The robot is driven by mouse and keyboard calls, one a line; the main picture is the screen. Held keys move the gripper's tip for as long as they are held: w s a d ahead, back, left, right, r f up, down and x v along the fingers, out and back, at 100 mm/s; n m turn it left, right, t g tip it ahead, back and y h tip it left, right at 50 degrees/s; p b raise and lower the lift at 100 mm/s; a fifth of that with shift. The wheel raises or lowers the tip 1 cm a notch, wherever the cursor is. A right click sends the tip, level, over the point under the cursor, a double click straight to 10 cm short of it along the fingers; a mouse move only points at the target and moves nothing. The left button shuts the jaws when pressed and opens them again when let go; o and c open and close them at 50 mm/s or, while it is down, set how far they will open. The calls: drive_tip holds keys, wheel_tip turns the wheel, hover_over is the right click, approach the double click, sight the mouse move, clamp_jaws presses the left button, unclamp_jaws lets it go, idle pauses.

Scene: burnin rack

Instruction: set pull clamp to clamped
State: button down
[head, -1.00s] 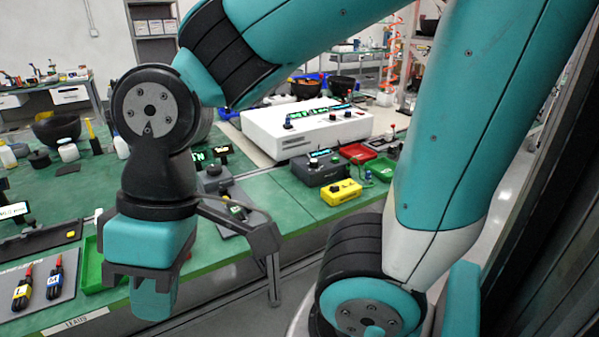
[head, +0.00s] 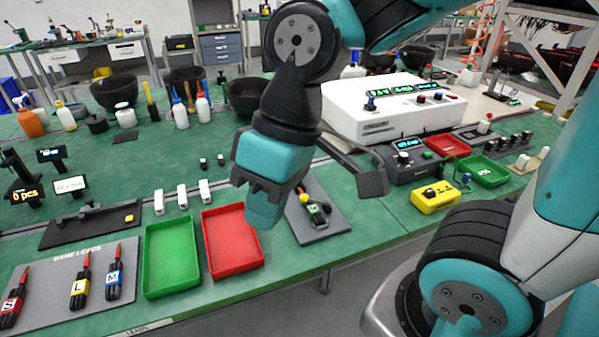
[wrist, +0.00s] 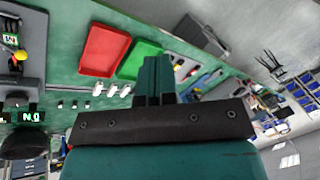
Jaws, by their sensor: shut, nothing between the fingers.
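A grey fixture plate (head: 328,232) on the green bench carries a small device with a yellow knob (head: 304,198) and dark parts; I take this for the pull clamp. Whether it is clamped is too small to tell. The plate also shows at the upper left of the wrist view (wrist: 32,70), with its yellow knob (wrist: 21,55). My gripper (head: 264,212) is shut and empty, pointing down.
A red tray (head: 232,262) and a green tray (head: 172,280) lie at the bench front, left of the plate. A mat with labelled leads (head: 45,320) lies farther left. A white instrument (head: 350,125) stands behind, and a yellow box (head: 435,196) sits to the right.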

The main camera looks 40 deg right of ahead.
drive_tip(key=w+d+m+p, duration=0.25)
drive_tip(key=w+d, duration=0.25)
drive_tip(key=w, duration=0.5)
drive_tip(key=m+p, duration=0.4)
drive_tip(key=m, duration=0.3)
hover_over(315, 201)
drive_tip(key=w, duration=0.1)
drive_tip(key=shift+n+g+y, duration=0.25)
drive_tip(key=shift+g+y, duration=0.05)
drive_tip(key=shift+y, duration=0.1)
drive_tip(key=f, duration=1.7)
drive_tip(key=shift+w+a, duration=0.15)
drive_tip(key=shift+a, duration=0.2)
drive_tip(key=shift+a+f, duration=0.15)
drive_tip(key=shift+f, duration=0.25)
